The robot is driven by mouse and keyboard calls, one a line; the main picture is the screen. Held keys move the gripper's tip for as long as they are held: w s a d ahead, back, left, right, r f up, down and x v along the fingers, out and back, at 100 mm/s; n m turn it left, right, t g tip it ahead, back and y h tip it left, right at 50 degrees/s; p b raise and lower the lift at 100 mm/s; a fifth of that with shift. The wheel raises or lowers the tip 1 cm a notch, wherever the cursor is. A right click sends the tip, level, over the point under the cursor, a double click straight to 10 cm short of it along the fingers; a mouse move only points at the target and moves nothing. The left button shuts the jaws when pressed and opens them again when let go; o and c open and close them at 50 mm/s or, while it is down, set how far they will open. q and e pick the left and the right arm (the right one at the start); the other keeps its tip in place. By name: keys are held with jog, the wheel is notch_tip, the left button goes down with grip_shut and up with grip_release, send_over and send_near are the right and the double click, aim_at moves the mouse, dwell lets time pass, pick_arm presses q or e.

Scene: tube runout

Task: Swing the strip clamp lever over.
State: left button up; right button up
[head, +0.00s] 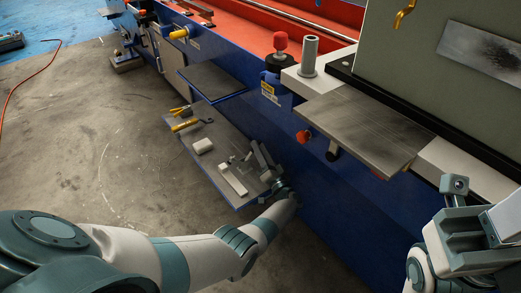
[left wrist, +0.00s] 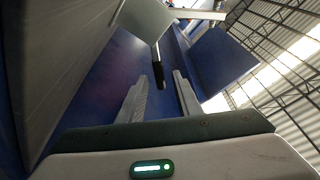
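A short lever with a black grip (head: 332,154) sticks out below the front edge of the grey metal plate (head: 365,125); I take it for the strip clamp lever. In the left wrist view the black grip (left wrist: 158,74) hangs from a pale stem under the plate (left wrist: 145,22). My left gripper (head: 262,154) is low in front of the blue machine side, left of and below the lever. Its fingers (left wrist: 161,98) are apart and empty, with the grip showing beyond and between their tips. My right gripper (head: 455,205) is at the right edge; its finger gap is unclear.
A red knob (head: 303,136) sits left of the lever. A lower shelf (head: 215,165) holds pale blocks and hand tools near my left gripper. A smaller blue-edged shelf (head: 212,80) is above it. Open concrete floor (head: 90,130) lies left.

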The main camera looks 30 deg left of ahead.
pick_arm(q)
jog(key=shift+p+v, duration=0.7)
jog(key=shift+v, duration=1.9)
jog(key=shift+s+d, duration=0.2)
jog(key=shift+d, duration=0.1)
jog(key=shift+d+f, duration=0.1)
jog(key=p+v, duration=0.1)
jog(key=v, duration=0.6)
jog(key=shift+d, duration=0.2)
jog(key=shift+s, duration=0.15)
